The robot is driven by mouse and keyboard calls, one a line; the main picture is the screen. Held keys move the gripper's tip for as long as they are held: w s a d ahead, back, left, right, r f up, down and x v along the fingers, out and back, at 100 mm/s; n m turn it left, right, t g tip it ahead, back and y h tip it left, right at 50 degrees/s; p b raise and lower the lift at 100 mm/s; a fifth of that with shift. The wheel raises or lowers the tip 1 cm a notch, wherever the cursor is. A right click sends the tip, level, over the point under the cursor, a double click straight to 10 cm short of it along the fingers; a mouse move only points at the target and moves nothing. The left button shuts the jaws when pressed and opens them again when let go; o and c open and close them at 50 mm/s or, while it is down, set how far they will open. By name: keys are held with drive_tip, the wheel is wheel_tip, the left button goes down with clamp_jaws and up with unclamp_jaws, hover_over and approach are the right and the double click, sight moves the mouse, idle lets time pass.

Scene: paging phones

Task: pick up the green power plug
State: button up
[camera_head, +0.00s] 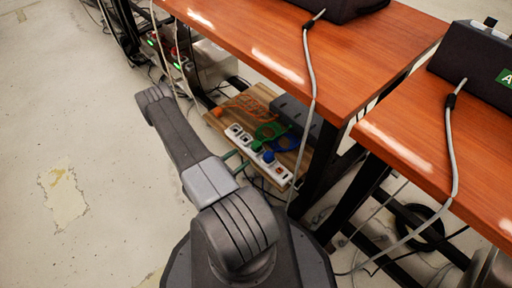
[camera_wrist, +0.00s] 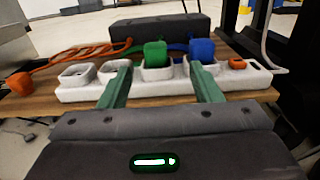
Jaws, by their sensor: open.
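The green power plug (camera_wrist: 154,52) sits in a socket of a white power strip (camera_wrist: 95,94). In the wrist view it is near the middle, upright. It also shows small in the head view (camera_head: 257,146). A blue plug (camera_wrist: 201,49) sits in the strip to its right. My gripper (camera_wrist: 160,70) is open, its two green fingers pointing at the strip, one on each side of the green plug in the picture. I cannot tell whether the fingers touch the strip. In the head view the fingers are small beside the strip, partly hidden by my arm.
The strip lies on a low wooden shelf (camera_wrist: 40,102) under an orange-brown desk (camera_head: 270,50). An orange plug (camera_wrist: 18,84) lies loose at the left with its cord. A dark box (camera_wrist: 160,29) stands behind the strip. Dark desk legs (camera_head: 325,165) and hanging cables flank the shelf.

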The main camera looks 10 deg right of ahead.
sight(253, 146)
drive_tip(key=b+x, duration=0.1)
drive_tip(key=x, duration=0.4)
drive_tip(key=shift+d, duration=0.1)
drive_tip(key=shift+w+a+b+x, duration=0.15)
drive_tip(key=shift+b+x, duration=0.45)
drive_tip(key=shift+x, duration=0.75)
drive_tip(key=shift+w+a+b+x, duration=0.15)
drive_tip(key=shift+b+x, duration=0.4)
drive_tip(key=shift+x, duration=0.8)
drive_tip(key=c, duration=1.1)
